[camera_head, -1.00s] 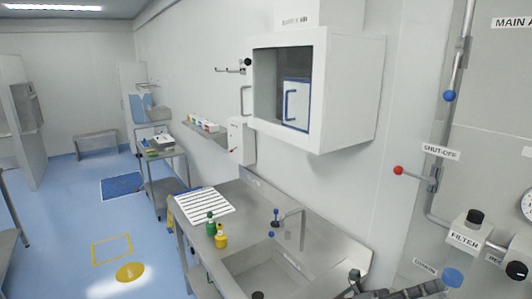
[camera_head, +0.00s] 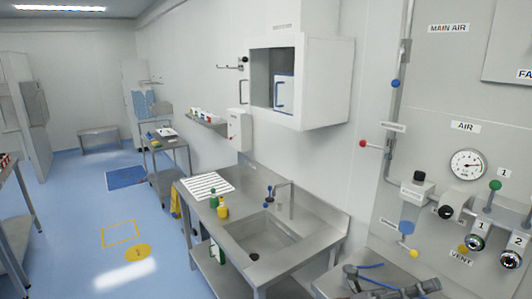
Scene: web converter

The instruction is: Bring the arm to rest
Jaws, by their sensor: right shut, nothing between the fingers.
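My right gripper (camera_head: 352,273) shows at the bottom edge, right of centre, as a dark grey shape with its arm coming in from the right. It is shut and empty. It appears in front of a steel surface (camera_head: 325,282) below the wall panel; whether it touches that surface I cannot tell. The lower part of the arm is cut off by the frame. My left gripper is not in view.
A steel sink bench (camera_head: 322,210) with green (camera_head: 222,211) and yellow bottles stands left of the gripper. A panel with a gauge (camera_head: 467,165), labelled knobs and a yellow knob (camera_head: 413,254) is at right. Blue floor (camera_head: 80,220) at left is largely clear.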

